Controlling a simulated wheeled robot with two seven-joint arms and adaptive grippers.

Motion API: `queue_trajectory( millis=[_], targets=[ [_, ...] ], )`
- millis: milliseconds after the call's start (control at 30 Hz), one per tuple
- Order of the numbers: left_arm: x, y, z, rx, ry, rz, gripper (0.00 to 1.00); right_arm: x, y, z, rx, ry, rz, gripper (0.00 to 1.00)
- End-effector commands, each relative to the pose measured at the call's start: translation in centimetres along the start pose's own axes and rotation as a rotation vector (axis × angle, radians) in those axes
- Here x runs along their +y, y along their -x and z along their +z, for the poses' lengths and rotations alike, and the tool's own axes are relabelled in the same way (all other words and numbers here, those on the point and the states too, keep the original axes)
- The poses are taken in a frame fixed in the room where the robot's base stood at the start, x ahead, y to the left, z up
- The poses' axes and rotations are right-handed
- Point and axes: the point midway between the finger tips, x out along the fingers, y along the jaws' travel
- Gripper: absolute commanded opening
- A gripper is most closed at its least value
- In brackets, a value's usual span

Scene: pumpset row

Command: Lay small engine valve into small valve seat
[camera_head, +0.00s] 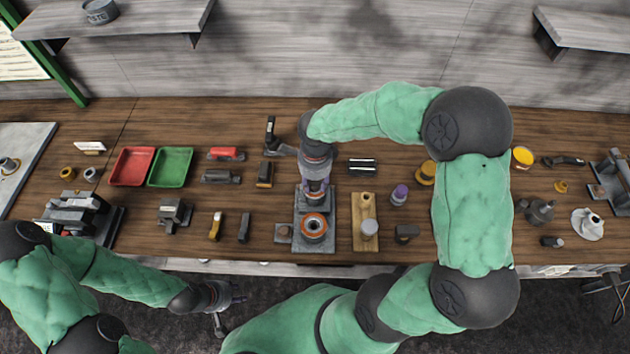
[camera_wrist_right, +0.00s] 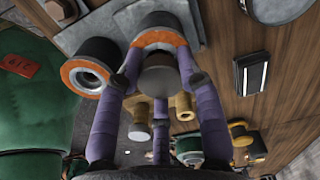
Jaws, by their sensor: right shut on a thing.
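My right gripper (camera_head: 318,188) points down over the back part of the grey seat block (camera_head: 300,243). In the wrist view its purple fingers (camera_wrist_right: 160,85) are shut around a small grey round-ended piece (camera_wrist_right: 162,76), seemingly the small engine valve. An orange-ringed seat (camera_wrist_right: 158,38) lies right behind the held piece, partly covered by it and the fingers. I cannot tell whether they touch. A second orange-ringed seat, with an open bore, is beside it (camera_wrist_right: 88,72); in the head view it shows in front of the gripper (camera_head: 314,225). My left gripper (camera_head: 232,296) is open and empty, off the table's front edge.
A wooden block (camera_head: 364,242) with a grey-topped piece (camera_head: 369,229) and a brass piece (camera_head: 366,198) stands right of the seat block. Red (camera_head: 131,166) and green (camera_head: 170,167) trays lie left.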

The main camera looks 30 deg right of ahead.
Motion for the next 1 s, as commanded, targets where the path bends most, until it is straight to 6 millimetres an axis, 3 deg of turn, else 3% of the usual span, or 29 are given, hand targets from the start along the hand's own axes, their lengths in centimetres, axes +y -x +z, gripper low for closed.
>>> queue_trajectory(
  millis=[1000],
  targets=[
    [0.1,0.3,0.0,0.000,0.000,0.000,0.40,0.0,1.1,0.0,0.000,0.000,-0.001,0.00]
  ],
)
